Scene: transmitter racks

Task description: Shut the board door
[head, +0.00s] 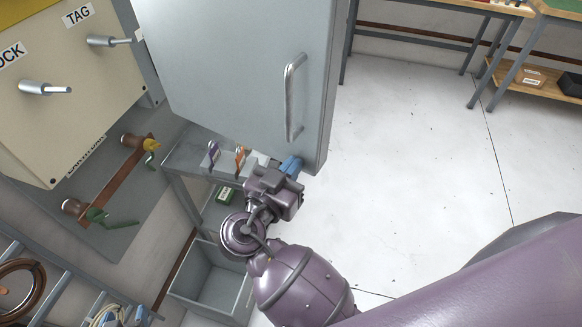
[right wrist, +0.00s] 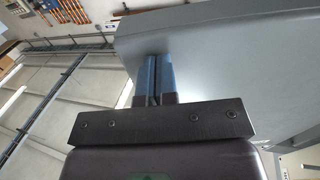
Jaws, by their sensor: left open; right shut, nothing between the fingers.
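The board door (head: 235,60) is a tall grey panel at the top centre of the head view, with an upright bar handle (head: 290,98) near its right edge. My right gripper (head: 291,165) is shut and empty, its blue fingertips at the door's lower right corner. In the right wrist view the shut blue fingers (right wrist: 155,80) lie against or just in front of a grey panel (right wrist: 225,70), apparently the door; contact is not clear. The board's opening and the far side of the door are hidden. My left gripper is not in view.
A beige box (head: 75,75) with LOCK and TAG labels and projecting knobs stands at left. A small grey table (head: 180,160) holding tags is under the door, with an open grey bin (head: 205,280) below. Workbenches (head: 450,8) stand at upper right. The pale floor (head: 410,150) right of the door is clear.

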